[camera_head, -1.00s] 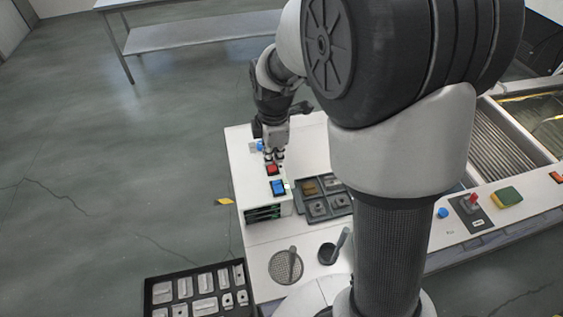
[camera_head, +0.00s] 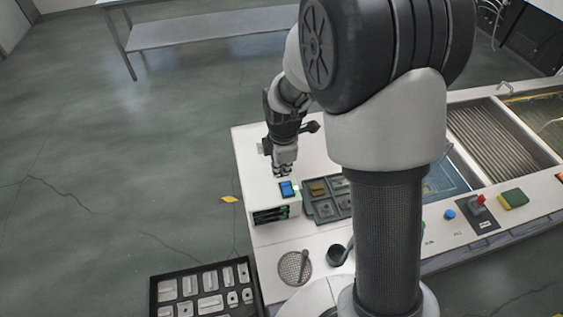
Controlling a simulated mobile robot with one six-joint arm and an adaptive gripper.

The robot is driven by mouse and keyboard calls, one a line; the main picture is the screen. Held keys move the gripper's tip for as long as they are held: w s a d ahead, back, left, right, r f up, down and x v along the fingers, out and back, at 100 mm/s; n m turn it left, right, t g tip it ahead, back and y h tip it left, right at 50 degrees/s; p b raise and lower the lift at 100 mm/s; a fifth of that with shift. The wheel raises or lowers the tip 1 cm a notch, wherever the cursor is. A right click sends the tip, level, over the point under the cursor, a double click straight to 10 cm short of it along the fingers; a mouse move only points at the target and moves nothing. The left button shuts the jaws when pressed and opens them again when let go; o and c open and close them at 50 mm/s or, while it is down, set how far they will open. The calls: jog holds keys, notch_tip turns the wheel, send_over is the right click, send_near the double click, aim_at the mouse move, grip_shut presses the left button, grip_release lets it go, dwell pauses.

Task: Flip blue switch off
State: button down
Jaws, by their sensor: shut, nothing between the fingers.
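The blue switch (camera_head: 286,188) is on top of the white control box (camera_head: 253,185), near its front end. A small green patch shows at its right edge. Whether the switch is on or off is too small to tell. My gripper (camera_head: 282,174) points down over the box, its fingers shut and empty, just behind the blue switch. I cannot tell whether the fingertips touch the box or the switch. The red switch behind the blue one is hidden by my gripper.
A grey compartment tray (camera_head: 325,210) stands right of the box. A mesh strainer (camera_head: 290,268) and a dark cup (camera_head: 337,254) are in front. A black parts tray (camera_head: 154,290) is at lower left. My arm's column blocks part of the tank bench.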

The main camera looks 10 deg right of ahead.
aim_at(280, 188)
jog(key=f, duration=0.5)
jog(key=w+f+b, duration=0.1)
jog(key=f, duration=0.2)
jog(key=shift+w+f+b, duration=0.15)
jog(key=shift+f+b, duration=0.25)
jog(key=shift+b, duration=0.05)
jog(key=shift+s, duration=0.2)
jog(key=shift+s+r, duration=0.1)
jog(key=shift+s, duration=0.6)
jog(key=shift+w, duration=0.15)
